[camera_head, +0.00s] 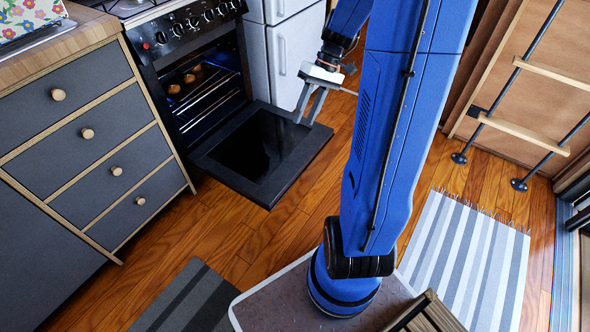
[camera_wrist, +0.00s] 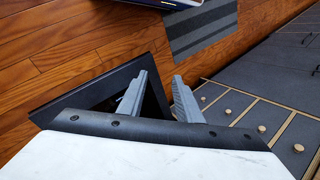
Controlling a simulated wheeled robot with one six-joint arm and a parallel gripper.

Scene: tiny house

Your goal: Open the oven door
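The oven (camera_head: 190,70) is black, with a row of knobs along its front top. Its door (camera_head: 222,160) is folded down, roughly level above the floor, and the cavity with wire racks and some round brown items (camera_head: 190,78) is exposed. My gripper (camera_head: 304,122) points down at the right edge of the door. In the wrist view, my gripper (camera_wrist: 158,92) has its two grey fingers apart with nothing between them. The dark door (camera_wrist: 75,103) shows behind and left of the fingers. I cannot tell whether a finger touches the door. The door's handle is not clearly visible.
Grey drawers (camera_head: 90,130) with wooden knobs stand left of the oven, and a white fridge (camera_head: 290,55) stands right of it. Wooden floor (camera_head: 255,235) is clear in front of the door. A striped rug (camera_head: 465,255) and a ladder (camera_head: 530,130) are at right.

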